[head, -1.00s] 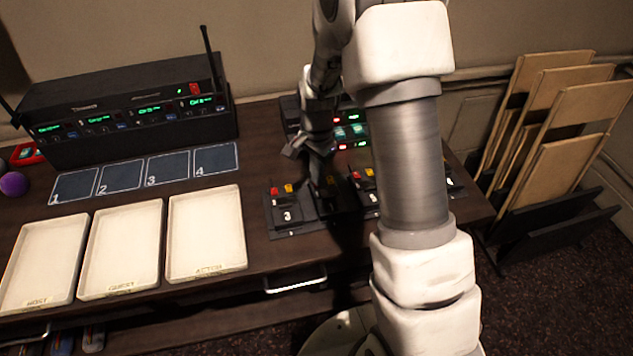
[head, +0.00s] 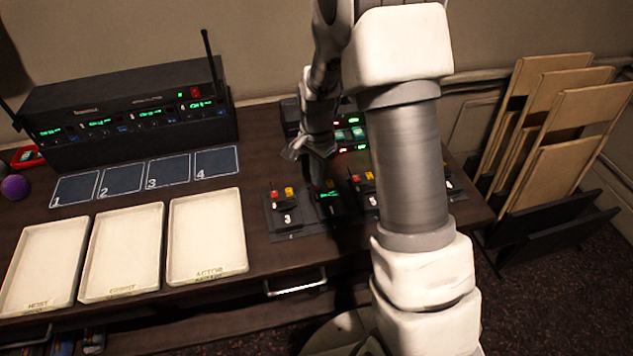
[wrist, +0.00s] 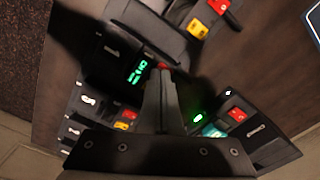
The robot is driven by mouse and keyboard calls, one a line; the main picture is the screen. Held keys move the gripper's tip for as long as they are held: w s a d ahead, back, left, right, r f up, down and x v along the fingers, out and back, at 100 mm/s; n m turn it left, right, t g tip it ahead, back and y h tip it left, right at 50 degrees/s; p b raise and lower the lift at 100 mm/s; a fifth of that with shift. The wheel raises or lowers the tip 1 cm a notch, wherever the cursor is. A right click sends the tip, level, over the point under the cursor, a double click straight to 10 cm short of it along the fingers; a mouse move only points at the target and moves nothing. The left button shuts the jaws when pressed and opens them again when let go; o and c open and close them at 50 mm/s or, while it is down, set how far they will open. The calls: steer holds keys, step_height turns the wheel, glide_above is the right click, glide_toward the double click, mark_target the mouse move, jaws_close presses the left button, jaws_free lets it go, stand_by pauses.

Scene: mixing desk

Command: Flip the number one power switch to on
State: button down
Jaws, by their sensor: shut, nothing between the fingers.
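A black transmitter pack with a lit green display (head: 330,195) sits on the desk below my gripper (head: 318,182) in the head view. In the wrist view its face carries the mark 1 (wrist: 110,49) and the same green display (wrist: 138,72). A red switch (wrist: 163,66) shows just beyond my fingertips (wrist: 160,72), partly hidden by them. My gripper is shut and empty, pointing down over the pack. I cannot tell whether the fingertips touch the switch.
Pack 3 (head: 287,218) stands close on the left, with red and yellow switches; another pack (head: 369,200) stands on the right, partly behind my arm. A device with red and green displays (head: 350,134) is behind. White trays (head: 207,235) lie left.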

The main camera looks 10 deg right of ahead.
steer(key=shift+r+p, duration=1.7)
steer(key=shift+r, duration=1)
steer(key=s+r+n+t, duration=0.1)
steer(key=s+r+n, duration=0.25)
steer(key=r, duration=0.45)
steer(key=s+r+n+t, duration=0.2)
steer(key=s+r, duration=0.2)
steer(key=r, duration=0.4)
steer(key=s+r+n+t, duration=0.1)
steer(key=s+r+n, duration=0.2)
steer(key=s, duration=0.4)
steer(key=s+r+n+t, duration=0.1)
steer(key=s+r+n, duration=0.2)
steer(key=s+r, duration=0.2)
steer(key=s, duration=0.3)
steer(key=shift+t, duration=0.3)
